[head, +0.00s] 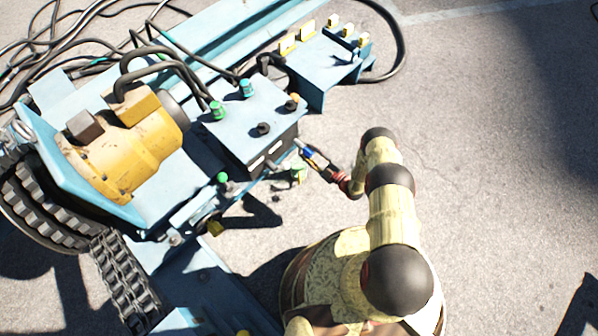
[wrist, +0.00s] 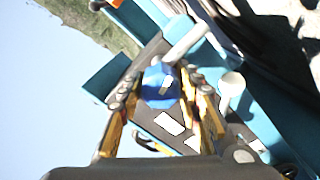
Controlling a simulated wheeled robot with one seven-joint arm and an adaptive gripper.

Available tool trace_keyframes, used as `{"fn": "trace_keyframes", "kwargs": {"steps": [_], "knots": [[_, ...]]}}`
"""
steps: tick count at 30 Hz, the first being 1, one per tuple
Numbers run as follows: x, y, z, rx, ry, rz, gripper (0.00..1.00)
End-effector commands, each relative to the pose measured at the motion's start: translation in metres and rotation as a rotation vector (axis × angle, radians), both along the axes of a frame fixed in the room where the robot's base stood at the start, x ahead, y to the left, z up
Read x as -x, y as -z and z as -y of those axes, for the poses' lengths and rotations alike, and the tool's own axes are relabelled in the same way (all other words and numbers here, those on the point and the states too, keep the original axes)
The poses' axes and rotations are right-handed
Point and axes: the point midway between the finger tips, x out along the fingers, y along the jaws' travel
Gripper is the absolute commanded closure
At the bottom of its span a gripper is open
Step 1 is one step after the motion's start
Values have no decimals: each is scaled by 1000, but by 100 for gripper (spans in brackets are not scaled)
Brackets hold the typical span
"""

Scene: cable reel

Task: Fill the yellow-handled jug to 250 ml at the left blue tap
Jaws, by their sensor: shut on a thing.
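My gripper (head: 307,151) is at the right front edge of the blue machine's box. In the wrist view its two yellow-orange fingers (wrist: 162,100) stand on either side of a blue faceted knob (wrist: 158,88) with a pale label, and they are shut on it. A white rod (wrist: 186,42) sticks out beside the knob, and a second white round-ended piece (wrist: 232,84) stands to the right. I cannot make out the yellow-handled jug for certain in either view. A small pale green piece (head: 299,173) hangs just below my gripper in the head view; I cannot tell what it is.
The blue machine (head: 262,118) carries a yellow motor (head: 125,150), black hoses and several knobs, including a green one (head: 217,110) and a teal one (head: 246,88). A chain (head: 125,275) lies at lower left. Bare pavement (head: 480,150) is free on the right.

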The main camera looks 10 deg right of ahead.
Motion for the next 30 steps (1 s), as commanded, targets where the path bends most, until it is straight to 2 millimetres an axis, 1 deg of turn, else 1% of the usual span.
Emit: {"fn": "trace_keyframes", "kwargs": {"steps": [12,16,19,22,30], "knots": [[2,2,-1,443,-3,319,88],[2,2,-2,556,-3,400,88],[2,2,-2,545,-3,392,88],[2,2,-2,480,-3,344,88],[2,3,-2,196,-3,136,88]]}}
